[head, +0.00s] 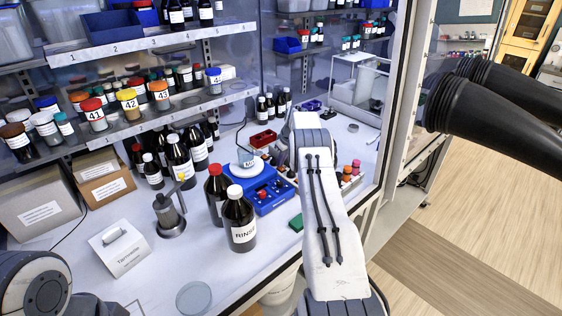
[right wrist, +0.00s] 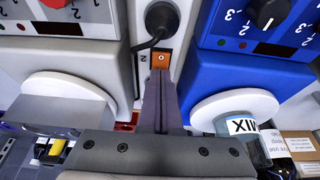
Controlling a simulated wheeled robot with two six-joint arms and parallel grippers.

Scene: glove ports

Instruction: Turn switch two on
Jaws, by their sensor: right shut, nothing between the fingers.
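A small orange rocker switch (right wrist: 161,59) with a round mark sits on a pale strip between two devices in the right wrist view. A dark character beside it, lying sideways, could be a 2 or an N. My right gripper (right wrist: 160,76) is shut and empty, its fingertips just at the near edge of the switch. I cannot tell whether they touch it. The fingers hide what lies below the switch. In the head view my right arm covers the switch area. My left gripper is out of view; only part of my left arm shows at the lower left.
A blue stirrer-like device (right wrist: 240,60) stands right of the strip, a white one (right wrist: 70,60) left. A black cable plug (right wrist: 162,18) is just beyond the switch. A black RINSE bottle (head: 238,220) and a red-capped bottle (head: 215,190) stand left of my right arm.

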